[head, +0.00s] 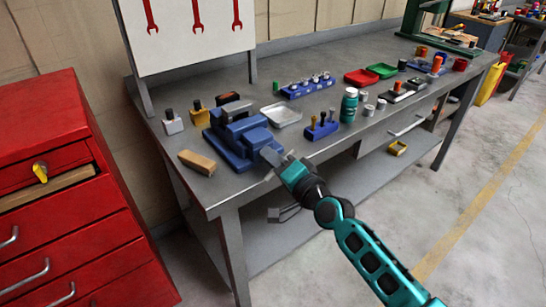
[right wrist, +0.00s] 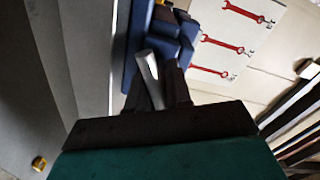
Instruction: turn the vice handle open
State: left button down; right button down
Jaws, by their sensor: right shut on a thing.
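The blue vice (head: 235,138) is mounted at the front left of the grey workbench. It also shows in the right wrist view (right wrist: 165,38). Its handle, a silver bar (right wrist: 148,72), shows between the dark fingers of my right gripper (right wrist: 160,82). In the head view my right gripper (head: 281,164) reaches the front of the vice from the lower right and is shut on the handle. The gripper hides most of the handle there. My left gripper is in neither view.
A wooden block (head: 197,162) lies left of the vice. A silver tray (head: 282,114), a blue holder (head: 321,128) and a green bottle (head: 349,105) stand to its right on the workbench (head: 230,185). A red drawer cabinet (head: 60,190) stands at left. The floor in front is clear.

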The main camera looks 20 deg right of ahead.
jog(key=m, duration=0.4)
jog(key=shift+m, duration=0.3)
jog(key=shift+m+p, duration=0.35)
jog(key=shift+m, duration=1.05)
jog(key=c, duration=1.1)
grip_release()
jog(key=shift+o, duration=0.2)
jog(key=b+v, duration=0.1)
jog(key=v, duration=1.2)
